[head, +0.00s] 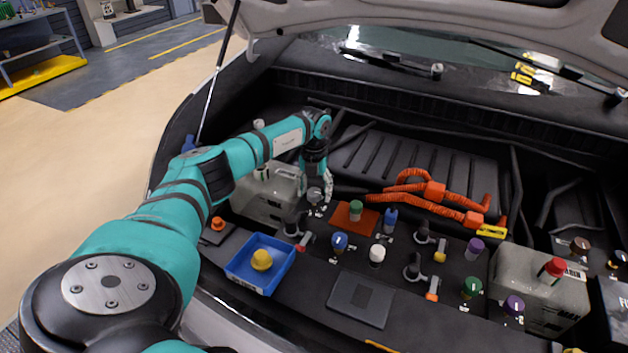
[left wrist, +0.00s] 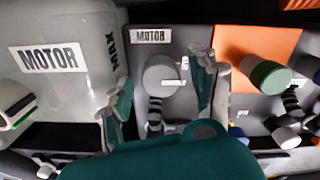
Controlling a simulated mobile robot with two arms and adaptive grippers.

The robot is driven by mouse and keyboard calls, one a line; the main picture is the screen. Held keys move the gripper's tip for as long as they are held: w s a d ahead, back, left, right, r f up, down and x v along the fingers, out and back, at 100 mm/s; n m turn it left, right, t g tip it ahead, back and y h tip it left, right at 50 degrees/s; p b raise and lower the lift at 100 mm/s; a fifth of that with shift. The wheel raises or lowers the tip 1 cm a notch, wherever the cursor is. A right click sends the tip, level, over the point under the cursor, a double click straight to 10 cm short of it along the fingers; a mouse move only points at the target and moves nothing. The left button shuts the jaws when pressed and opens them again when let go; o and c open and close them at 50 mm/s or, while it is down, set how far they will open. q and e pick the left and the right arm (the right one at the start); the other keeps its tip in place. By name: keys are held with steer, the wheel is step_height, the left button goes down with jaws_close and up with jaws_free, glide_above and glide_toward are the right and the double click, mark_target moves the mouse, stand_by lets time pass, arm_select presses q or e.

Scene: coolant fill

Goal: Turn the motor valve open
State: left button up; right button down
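The motor valve's round grey knob (left wrist: 162,74) sits under a small "MOTOR" label (left wrist: 150,36) in the left wrist view. The knob also shows in the head view (head: 314,195), partly covered by my gripper. My left gripper (left wrist: 160,95) is open, with one finger on each side of the knob and a small gap apparent on both sides. In the head view my left gripper (head: 318,188) points down over the valve. The grey motor tank (left wrist: 72,60) with its "MOTOR" label stands just left of it. My right gripper is out of view.
An orange plate (head: 356,216) with a green-capped part (head: 355,209) lies right of the valve. A blue tray (head: 261,264) holding a yellow cap (head: 262,258) is at the front.

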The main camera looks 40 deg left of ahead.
mark_target(314, 191)
arm_select(q)
step_height(314, 191, up, 12)
stand_by(0.7)
stand_by(0.4)
